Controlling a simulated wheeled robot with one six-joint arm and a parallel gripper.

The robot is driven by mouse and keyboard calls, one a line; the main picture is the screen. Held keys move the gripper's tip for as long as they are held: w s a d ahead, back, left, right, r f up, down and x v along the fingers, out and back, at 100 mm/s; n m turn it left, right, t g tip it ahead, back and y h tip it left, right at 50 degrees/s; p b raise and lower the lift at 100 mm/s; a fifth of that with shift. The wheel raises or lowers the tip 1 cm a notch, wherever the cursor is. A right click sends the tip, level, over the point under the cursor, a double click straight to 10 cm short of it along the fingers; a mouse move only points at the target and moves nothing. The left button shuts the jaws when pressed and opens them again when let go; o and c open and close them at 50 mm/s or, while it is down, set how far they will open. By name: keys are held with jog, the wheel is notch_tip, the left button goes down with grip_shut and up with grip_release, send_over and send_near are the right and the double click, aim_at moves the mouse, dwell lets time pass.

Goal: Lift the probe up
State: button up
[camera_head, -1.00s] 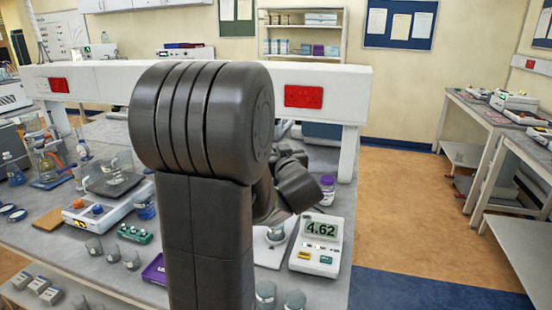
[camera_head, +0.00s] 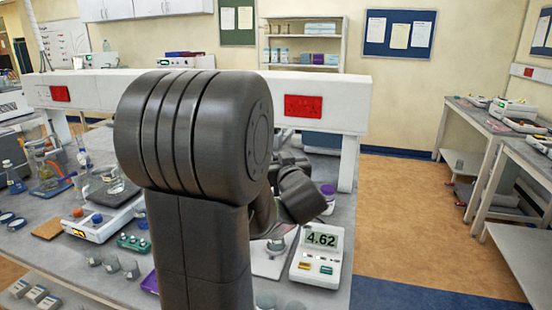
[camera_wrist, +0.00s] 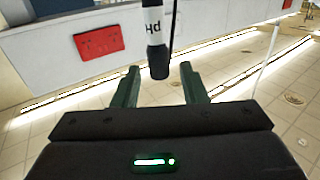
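The probe (camera_wrist: 156,40) shows at the top middle of the wrist view. It has a white band with upside-down "pH" lettering, a black end and a dark cable beside it. My gripper (camera_wrist: 160,82) has its two green fingers apart, with the probe in line with the gap. Clear space shows on both sides of the probe, and I cannot tell how deep it is between the fingers. In the head view the probe and fingertips are hidden behind my arm. The meter (camera_head: 317,254) reads 4.62 on the bench, right of my arm.
A purple-lidded jar (camera_head: 328,198) stands behind the meter. A white stand base (camera_head: 270,264) is left of the meter, partly hidden. Small beakers (camera_head: 112,263) and a green rack (camera_head: 133,243) are left of my arm. A white rail with red sockets (camera_head: 303,106) crosses behind.

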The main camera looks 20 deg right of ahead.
jog(key=s+a+b, duration=0.1)
jog(key=s, duration=1.1)
jog(key=w, duration=0.9)
jog(key=w+d+p, duration=0.1)
jog(key=w, duration=0.4)
jog(key=shift+f, duration=0.4)
jog(key=shift+s+f, duration=0.15)
jog(key=shift+f, duration=0.25)
